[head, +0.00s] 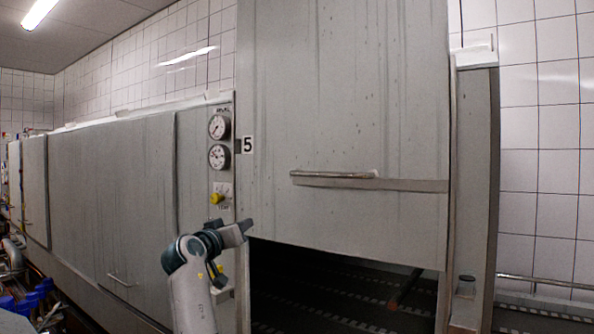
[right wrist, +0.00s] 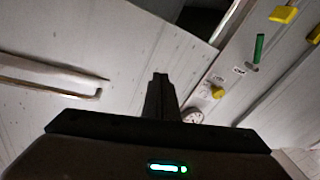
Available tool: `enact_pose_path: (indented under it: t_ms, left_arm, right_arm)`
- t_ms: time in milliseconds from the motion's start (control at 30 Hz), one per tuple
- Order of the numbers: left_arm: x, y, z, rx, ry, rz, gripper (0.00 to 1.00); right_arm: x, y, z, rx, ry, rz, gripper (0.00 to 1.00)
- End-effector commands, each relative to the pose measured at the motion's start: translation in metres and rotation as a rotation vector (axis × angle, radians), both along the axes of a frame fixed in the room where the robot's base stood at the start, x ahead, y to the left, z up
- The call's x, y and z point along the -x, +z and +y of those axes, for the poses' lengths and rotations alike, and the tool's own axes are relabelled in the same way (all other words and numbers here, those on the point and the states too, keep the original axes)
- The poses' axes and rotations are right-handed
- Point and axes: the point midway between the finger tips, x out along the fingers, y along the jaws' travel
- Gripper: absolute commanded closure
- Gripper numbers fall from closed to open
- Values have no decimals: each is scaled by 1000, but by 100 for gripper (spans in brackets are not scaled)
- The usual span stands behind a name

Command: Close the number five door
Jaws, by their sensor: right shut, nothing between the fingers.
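The number five door (head: 350,100) is a large grey metal panel, raised, with a dark opening below its lower edge. Its horizontal bar handle (head: 335,175) sits low on the panel. The label 5 (head: 248,144) is at the panel's left edge. My right gripper (head: 246,227) is shut and empty near the door's lower left corner, left of and below the handle; I cannot tell if it touches the panel. In the right wrist view its closed fingers (right wrist: 161,92) point toward the grey panel (right wrist: 120,40), with the handle (right wrist: 50,75) to the left. My left gripper is not in view.
Two gauges (head: 219,142) and a yellow knob (head: 217,198) are on the strip left of the door. Inside the opening is a dark perforated surface (head: 330,300). A grey post (head: 478,180) stands to the right. More grey doors (head: 120,200) run left.

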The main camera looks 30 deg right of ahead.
Motion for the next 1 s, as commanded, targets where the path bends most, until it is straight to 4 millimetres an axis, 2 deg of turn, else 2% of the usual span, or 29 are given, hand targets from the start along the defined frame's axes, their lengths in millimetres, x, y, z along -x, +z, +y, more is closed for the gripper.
enact_pose_path:
  t_ms: [33,100,200,300,400,500,1000]
  left_arm:
    - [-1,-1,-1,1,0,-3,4]
    - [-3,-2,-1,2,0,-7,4]
    - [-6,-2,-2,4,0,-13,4]
    - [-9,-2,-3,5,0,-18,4]
    - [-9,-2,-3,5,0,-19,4]
    - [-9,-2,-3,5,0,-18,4]
    - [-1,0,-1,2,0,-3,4]
  right_arm:
    - [20,45,-6,-13,-42,-67,100]
    - [46,90,-13,-31,-98,-136,100]
    - [80,136,-22,-55,-160,-216,100]
    - [103,164,-27,-73,-201,-265,100]
    - [116,177,-30,-84,-221,-291,100]
    - [119,181,-31,-86,-229,-298,100]
    - [116,182,-36,-84,-228,-296,100]
